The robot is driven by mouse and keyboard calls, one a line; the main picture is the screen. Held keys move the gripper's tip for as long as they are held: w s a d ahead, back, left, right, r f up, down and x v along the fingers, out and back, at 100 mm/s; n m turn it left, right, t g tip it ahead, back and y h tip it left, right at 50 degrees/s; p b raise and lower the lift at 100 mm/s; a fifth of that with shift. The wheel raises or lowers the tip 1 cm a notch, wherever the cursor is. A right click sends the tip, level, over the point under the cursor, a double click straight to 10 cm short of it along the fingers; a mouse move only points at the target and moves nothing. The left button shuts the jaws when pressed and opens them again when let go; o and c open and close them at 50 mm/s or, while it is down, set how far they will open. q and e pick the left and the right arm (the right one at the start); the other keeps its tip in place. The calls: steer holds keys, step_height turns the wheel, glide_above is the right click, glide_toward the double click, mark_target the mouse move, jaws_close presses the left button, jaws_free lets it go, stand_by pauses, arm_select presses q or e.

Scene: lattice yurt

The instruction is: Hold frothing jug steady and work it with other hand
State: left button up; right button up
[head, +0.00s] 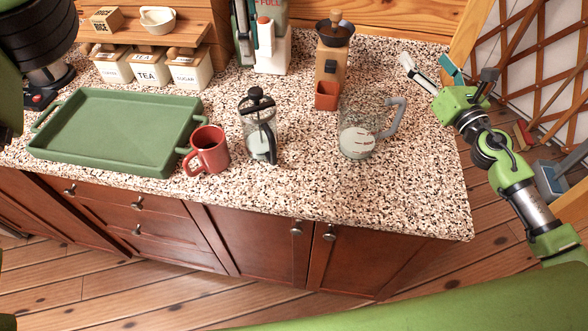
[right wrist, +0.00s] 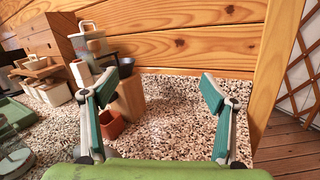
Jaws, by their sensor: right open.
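The frothing jug (head: 259,135), a clear glass jug with a black lid, plunger knob and dark handle, stands upright on the speckled counter with white liquid low inside. A wide glass jug (head: 356,143) with a grey handle stands apart to its right and also holds something white. My right gripper (head: 425,60) is open and empty over the counter's right end, well right of both jugs. Its two teal-padded fingers also show spread in the right wrist view (right wrist: 167,76). My left gripper does not show; only dark and green arm parts are at the left edge.
A red mug (head: 207,150) stands between the frothing jug and a green tray (head: 115,131). A wooden grinder (head: 333,65) with an orange-red drawer stands behind the jugs. Lidded canisters (head: 150,66) stand at back left. The counter's front and right strip is clear.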

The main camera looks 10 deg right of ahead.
mark_target(261, 135)
steer(key=s+a+r+n+y, duration=0.2)
steer(key=a+r+y, duration=0.3)
steer(key=a, duration=0.4)
steer(key=s+a+n+g+y, duration=0.25)
steer(key=s+a+y, duration=0.2)
steer(key=a, duration=0.95)
steer(key=s+a+f+h, duration=0.1)
steer(key=s+a+f, duration=0.2)
steer(key=f, duration=0.4)
steer(key=s+a+f+n+h, duration=0.1)
steer(key=s+a+f, duration=0.1)
steer(key=a+f, duration=0.2)
steer(key=s+a+f+g+h, duration=0.1)
steer(key=s+a+f, duration=0.2)
steer(key=f, duration=0.6)
steer(key=shift+s+a+f+n+h, duration=0.3)
steer(key=shift+s+a+n+h, duration=0.05)
steer(key=x, duration=1.3)
steer(key=shift+w+a+r, duration=0.1)
steer(key=shift+w+a, duration=0.1)
steer(key=shift+w, duration=0.1)
steer(key=c, duration=1.4)
steer(key=shift+c, duration=0.2)
